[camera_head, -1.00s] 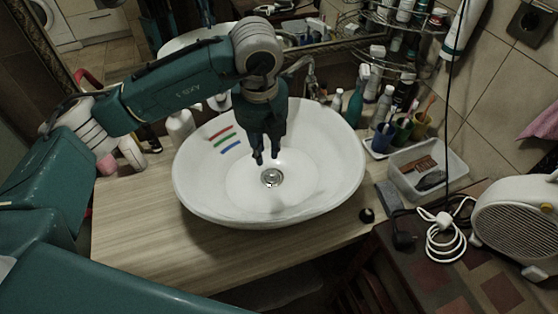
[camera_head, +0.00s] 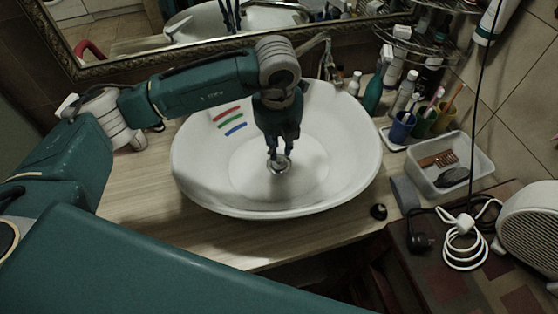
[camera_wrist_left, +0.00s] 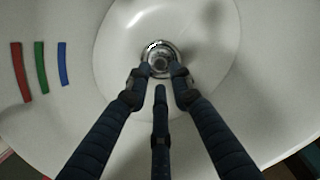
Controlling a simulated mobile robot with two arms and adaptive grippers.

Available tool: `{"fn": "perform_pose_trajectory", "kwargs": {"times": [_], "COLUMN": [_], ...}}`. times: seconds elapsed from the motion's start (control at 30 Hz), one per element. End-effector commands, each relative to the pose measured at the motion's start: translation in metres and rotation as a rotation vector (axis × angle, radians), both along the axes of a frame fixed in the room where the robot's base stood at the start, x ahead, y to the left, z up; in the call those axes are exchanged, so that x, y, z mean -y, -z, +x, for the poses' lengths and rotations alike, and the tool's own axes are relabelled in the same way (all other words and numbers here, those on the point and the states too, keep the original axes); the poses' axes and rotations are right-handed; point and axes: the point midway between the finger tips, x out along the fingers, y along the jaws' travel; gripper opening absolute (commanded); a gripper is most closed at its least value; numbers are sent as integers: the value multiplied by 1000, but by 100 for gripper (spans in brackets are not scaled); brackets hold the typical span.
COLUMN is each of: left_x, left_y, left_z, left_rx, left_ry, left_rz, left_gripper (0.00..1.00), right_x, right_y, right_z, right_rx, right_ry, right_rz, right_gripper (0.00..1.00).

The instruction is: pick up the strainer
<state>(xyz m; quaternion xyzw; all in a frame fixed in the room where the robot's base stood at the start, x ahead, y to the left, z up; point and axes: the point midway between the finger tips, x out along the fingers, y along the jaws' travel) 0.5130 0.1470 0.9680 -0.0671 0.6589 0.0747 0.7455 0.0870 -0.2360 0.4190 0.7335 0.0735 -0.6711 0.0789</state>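The strainer (camera_head: 281,168) is a small round shiny metal piece at the bottom of the white basin (camera_head: 340,182). My left gripper (camera_head: 279,157) points down into the basin just above it, and its fingers partly hide the strainer in the head view. In the left wrist view, the strainer (camera_wrist_left: 158,56) lies just beyond the fingertips. The gripper (camera_wrist_left: 160,74) has its two side fingers apart near the strainer's edges, with the third finger nearer the camera. It is open, with nothing seen held; I cannot tell whether any finger touches the strainer. My right gripper is not in view.
The faucet (camera_head: 326,62) stands behind the basin. Bottles and cups (camera_head: 401,127) stand to the right, beside a white plastic box (camera_head: 474,176). Red, green and blue stripes (camera_head: 236,129) mark the basin's inner left wall. The wooden counter (camera_head: 150,200) is clear at the left.

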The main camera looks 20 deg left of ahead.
Motion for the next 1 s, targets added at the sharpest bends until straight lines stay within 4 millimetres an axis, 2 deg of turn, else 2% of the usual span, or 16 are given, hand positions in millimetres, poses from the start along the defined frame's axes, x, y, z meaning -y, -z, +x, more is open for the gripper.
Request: {"fn": "perform_pose_trajectory", "kwargs": {"times": [0.2, 0.4, 0.6, 0.73, 1.0], "left_x": [-2, -2, -2, -2, -2], "left_y": [28, 49, 50, 50, 50], "left_z": [0, 4, 4, 4, 4], "left_rx": [-7, -2, -1, -1, -1], "left_ry": [-1, 0, 0, 0, -1], "left_rz": [3, 2, 2, 1, 1], "left_gripper": [22, 22, 22, 0, 0], "right_x": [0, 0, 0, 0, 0], "right_y": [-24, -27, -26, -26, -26], "right_z": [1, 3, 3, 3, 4], "right_rx": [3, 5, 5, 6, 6], "right_ry": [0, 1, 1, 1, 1], "right_rz": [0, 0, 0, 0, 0], "right_gripper": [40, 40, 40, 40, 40]}}
